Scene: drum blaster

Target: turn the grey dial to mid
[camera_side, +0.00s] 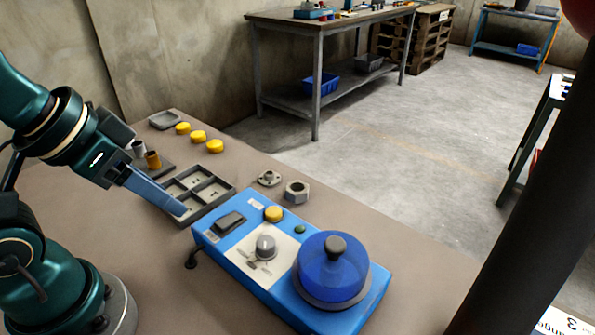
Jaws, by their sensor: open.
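The grey dial (265,246) sits on the pale panel in the middle of the blue machine (256,284). Its pointer is too small to read for certain. A blue translucent dome with a black knob (333,265) covers the machine's right end. A yellow button (273,214), a black rocker-like part (230,221) and a small green button (300,229) are also on its top. My gripper (180,208) is at the left, above and left of the machine, apart from the dial. Its blue-grey fingers overlap in this view, and nothing shows between them.
A grey compartment tray (226,186) lies behind my fingertips. A hex nut (297,191) and a flanged part (269,178) lie behind the machine. Yellow caps (198,137), small cylinders (153,159) and a grey dish (165,119) stand farther back. The table right of the nut is clear.

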